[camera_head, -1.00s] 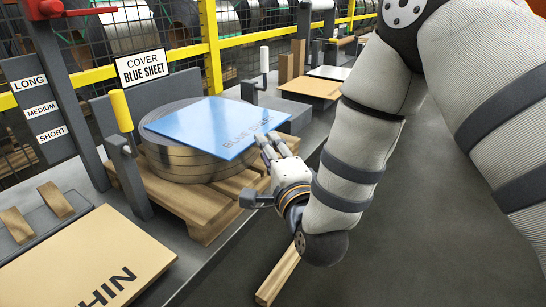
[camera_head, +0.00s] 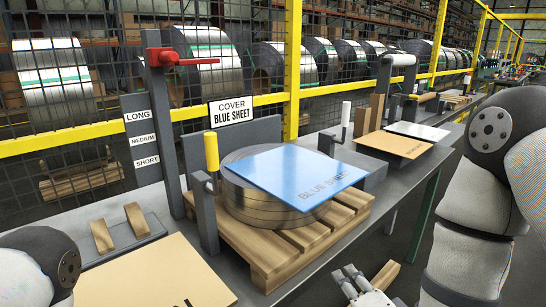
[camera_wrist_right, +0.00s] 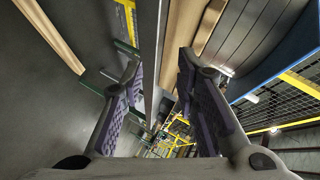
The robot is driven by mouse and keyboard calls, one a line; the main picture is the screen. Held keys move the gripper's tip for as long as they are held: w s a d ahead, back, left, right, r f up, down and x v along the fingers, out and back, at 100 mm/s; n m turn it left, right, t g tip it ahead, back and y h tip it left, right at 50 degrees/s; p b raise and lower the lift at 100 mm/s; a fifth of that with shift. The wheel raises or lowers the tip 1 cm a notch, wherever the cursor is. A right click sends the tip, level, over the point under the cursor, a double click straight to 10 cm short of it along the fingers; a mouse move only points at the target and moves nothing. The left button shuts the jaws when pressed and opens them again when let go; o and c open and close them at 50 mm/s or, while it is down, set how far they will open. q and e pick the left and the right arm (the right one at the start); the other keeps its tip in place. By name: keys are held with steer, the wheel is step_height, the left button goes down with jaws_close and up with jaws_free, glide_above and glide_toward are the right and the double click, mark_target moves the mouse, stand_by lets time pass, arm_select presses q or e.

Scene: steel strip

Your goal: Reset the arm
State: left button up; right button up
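My right gripper (camera_head: 352,277) is low in the head view, in front of the table's edge and clear of the blue sheet. In the right wrist view its two fingers (camera_wrist_right: 160,95) stand wide apart with nothing between them. My right arm comes in from the right. The blue sheet (camera_head: 295,172) lies on top of the steel strip coil (camera_head: 262,207) and overhangs it. My left arm shows at the lower left. Only a small tip at the bottom edge may be my left gripper, so its state is hidden.
The coil sits on a wooden pallet (camera_head: 248,250) on the grey table. A brown sheet (camera_head: 165,275) lies at the lower left, with wooden blocks (camera_head: 119,229) behind it. A yellow-handled post (camera_head: 211,150) and a red-handled post (camera_head: 165,120) stand beside the coil. A yellow-railed mesh fence runs behind.

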steer(key=s+d+f+n+g, duration=0.2)
steer(key=s+f+n+g, duration=0.4)
steer(key=s+f, duration=0.7)
steer(key=s+d+f+n+g, duration=0.1)
steer(key=s+f+n+g, duration=0.1)
steer(key=s, duration=0.5)
steer(key=s+d+f+n+g, duration=0.1)
steer(key=s+f+n+g, duration=0.2)
steer(key=s, duration=0.5)
steer(key=s+d+f+n+g, duration=0.1)
steer(key=s+f+n+g, duration=0.1)
steer(key=s+g, duration=0.3)
steer(key=s, duration=0.3)
steer(key=shift+f, duration=0.35)
steer(key=shift+d, duration=0.1)
